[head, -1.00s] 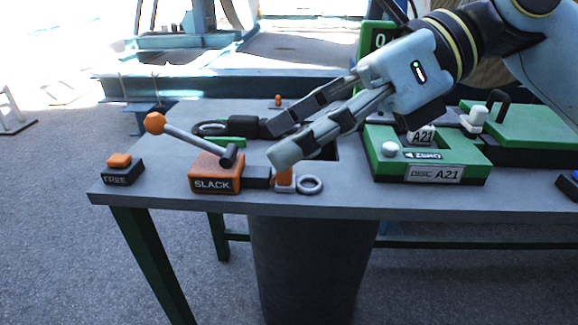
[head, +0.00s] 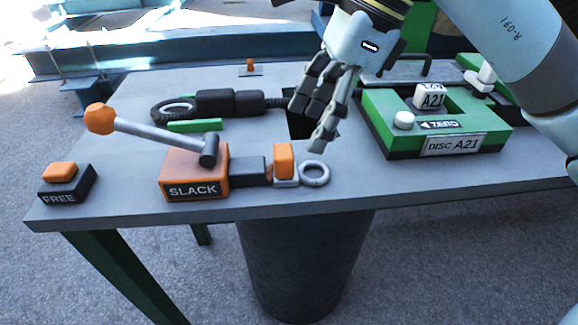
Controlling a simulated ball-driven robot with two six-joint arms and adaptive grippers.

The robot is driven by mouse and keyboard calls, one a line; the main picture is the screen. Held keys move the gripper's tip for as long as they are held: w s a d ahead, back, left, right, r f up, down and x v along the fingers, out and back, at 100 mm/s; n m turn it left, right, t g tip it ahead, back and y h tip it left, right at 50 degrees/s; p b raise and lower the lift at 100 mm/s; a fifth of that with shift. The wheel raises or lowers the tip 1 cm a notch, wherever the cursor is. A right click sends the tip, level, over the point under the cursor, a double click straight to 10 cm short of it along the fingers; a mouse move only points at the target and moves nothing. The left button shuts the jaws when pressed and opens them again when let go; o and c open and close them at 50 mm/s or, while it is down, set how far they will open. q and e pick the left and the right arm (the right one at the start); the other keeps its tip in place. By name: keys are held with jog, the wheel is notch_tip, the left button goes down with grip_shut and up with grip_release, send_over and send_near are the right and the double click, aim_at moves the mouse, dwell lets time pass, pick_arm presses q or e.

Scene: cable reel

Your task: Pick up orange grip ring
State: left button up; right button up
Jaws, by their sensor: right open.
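A small upright orange grip (head: 284,160) stands at the right end of the SLACK unit, on a light grey base. A grey metal ring (head: 314,174) lies flat beside it on the right, seemingly joined to that base. I cannot tell whether the orange grip is itself a ring. My right gripper (head: 309,120) is open and empty. It points down over the table, above and slightly right of the orange grip in the picture, and does not visibly touch it. My left gripper is not in view.
The SLACK box (head: 195,174) has an orange-knobbed lever (head: 150,132). A FREE button (head: 66,183) sits at the table's left corner. A black handle with a ring (head: 215,103) lies behind. The green DISC A21 unit (head: 437,130) stands right. A dark opening (head: 299,127) lies below my gripper.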

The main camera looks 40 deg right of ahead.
aim_at(292, 149)
jog(key=x, duration=0.2)
jog(key=b+x, duration=0.1)
jog(key=x, duration=0.3)
jog(key=shift+w+d, duration=0.1)
jog(key=shift+w, duration=0.35)
jog(key=shift+f, duration=0.3)
jog(key=c, duration=0.5)
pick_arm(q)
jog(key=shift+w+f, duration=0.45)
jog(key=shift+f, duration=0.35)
pick_arm(e)
grip_shut()
